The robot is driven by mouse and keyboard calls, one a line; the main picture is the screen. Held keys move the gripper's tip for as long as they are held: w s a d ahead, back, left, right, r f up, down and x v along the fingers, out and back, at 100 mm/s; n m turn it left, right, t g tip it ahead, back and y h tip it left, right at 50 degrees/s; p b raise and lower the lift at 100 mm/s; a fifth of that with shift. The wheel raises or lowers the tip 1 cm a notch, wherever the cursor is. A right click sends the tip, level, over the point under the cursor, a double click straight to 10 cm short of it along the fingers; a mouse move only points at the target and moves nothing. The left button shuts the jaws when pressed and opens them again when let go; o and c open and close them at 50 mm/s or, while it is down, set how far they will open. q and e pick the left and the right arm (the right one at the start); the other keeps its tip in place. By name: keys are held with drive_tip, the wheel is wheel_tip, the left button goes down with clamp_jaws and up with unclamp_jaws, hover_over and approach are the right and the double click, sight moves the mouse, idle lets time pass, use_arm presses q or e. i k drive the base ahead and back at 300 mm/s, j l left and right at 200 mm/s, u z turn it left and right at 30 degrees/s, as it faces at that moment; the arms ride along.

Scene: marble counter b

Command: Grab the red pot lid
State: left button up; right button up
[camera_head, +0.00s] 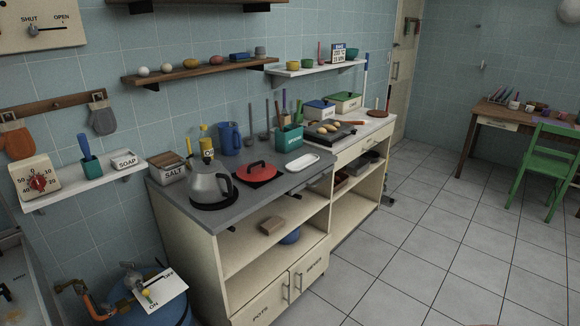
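The red pot lid (247,175) lies flat on the grey counter top (235,197), on or over a dark round shape that may be a burner. It has a dark arched handle on top. A silver kettle (210,184) stands just left of it, and a white oval dish (302,162) lies just right of it. Neither of my grippers shows in the head view.
Behind the lid stand a blue pitcher (229,138), a yellow bottle (206,143) and a teal utensil holder (289,138). A salt box (170,167) is at the counter's left end. Open tiled floor (400,240) lies in front and right of the cabinet.

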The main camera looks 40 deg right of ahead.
sight(260, 172)
drive_tip(key=z, duration=0.9)
drive_tip(key=i+l, duration=0.1)
